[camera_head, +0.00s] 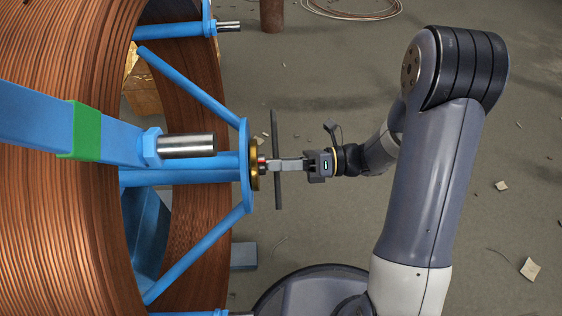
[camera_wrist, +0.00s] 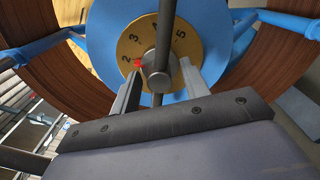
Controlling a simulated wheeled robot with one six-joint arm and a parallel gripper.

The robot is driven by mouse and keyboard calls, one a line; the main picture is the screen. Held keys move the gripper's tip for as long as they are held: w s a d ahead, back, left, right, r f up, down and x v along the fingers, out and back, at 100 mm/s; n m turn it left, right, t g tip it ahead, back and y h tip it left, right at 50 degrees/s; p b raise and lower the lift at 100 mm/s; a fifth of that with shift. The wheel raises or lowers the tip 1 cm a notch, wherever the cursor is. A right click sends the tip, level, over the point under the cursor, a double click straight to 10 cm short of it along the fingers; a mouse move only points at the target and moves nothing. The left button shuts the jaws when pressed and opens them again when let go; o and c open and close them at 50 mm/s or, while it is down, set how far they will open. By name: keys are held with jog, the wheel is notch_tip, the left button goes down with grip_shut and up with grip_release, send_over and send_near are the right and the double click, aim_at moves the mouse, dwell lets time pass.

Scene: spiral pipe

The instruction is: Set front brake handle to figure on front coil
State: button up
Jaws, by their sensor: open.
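The front brake handle is a long dark bar (camera_head: 275,130) at the hub of the coil frame, roughly upright in the head view. In the wrist view the bar (camera_wrist: 167,25) runs up from a round grey shaft end (camera_wrist: 158,84). Behind it is a brass dial (camera_wrist: 148,26) with figures 2, 3, 4 and 5 visible. A red pointer (camera_wrist: 137,64) sits beside the 2. The dial's lower part is hidden. My gripper (camera_wrist: 161,77) is open, with one finger either side of the shaft and bar. In the head view my gripper (camera_head: 270,163) reaches the bar's middle; contact cannot be told.
The large copper-coloured coil (camera_head: 50,235) fills the left, on a blue frame with struts (camera_head: 190,88) around the hub. A blue beam with a green band (camera_head: 84,130) and metal pin (camera_head: 187,146) juts out nearby. Floor (camera_head: 330,60) to the right has scattered debris.

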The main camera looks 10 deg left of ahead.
jog(key=p+v, duration=0.2)
jog(key=v, duration=0.8)
jog(key=shift+d, duration=0.35)
jog(key=shift+w+a, duration=0.1)
jog(key=shift+a, duration=0.05)
jog(key=b+x, duration=0.2)
jog(key=x, duration=0.8)
jog(key=shift+a+f+b, duration=0.1)
jog(key=shift+a+b, duration=0.15)
jog(key=shift+b, duration=0.05)
jog(key=shift+r, duration=0.2)
